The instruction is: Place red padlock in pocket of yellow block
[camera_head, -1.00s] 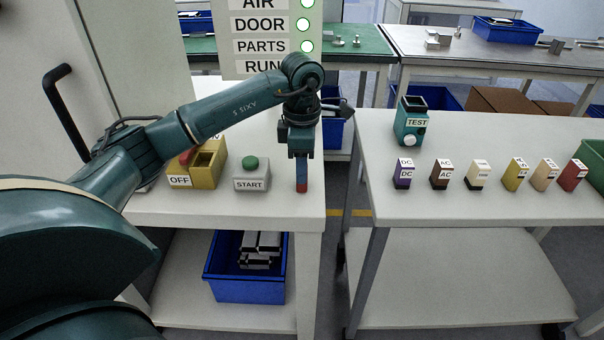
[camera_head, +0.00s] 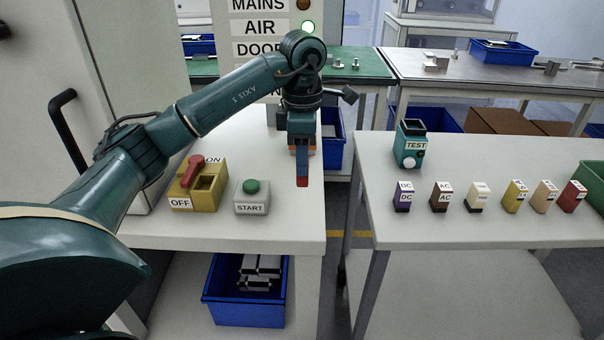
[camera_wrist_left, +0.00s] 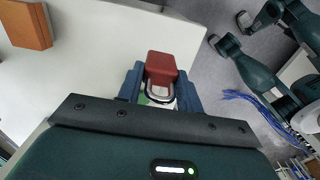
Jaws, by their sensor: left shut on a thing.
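The red padlock (camera_wrist_left: 161,67) is between the two blue fingers of my left gripper (camera_wrist_left: 160,88) in the left wrist view, its metal shackle towards the gripper. In the head view my left gripper (camera_head: 302,165) points down over the right part of the near table, and the red padlock (camera_head: 302,182) shows at its tips. The yellow block (camera_head: 180,199) stands to the left of it on the same table, with an open pocket in its top, a red lever and ON and OFF labels. My right gripper is not seen.
A grey START box (camera_head: 251,205) with a green button stands between the yellow block and my gripper. The white table (camera_head: 225,230) is clear around it. An orange-brown block (camera_wrist_left: 26,26) shows in the left wrist view. A gap separates the right table (camera_head: 480,225).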

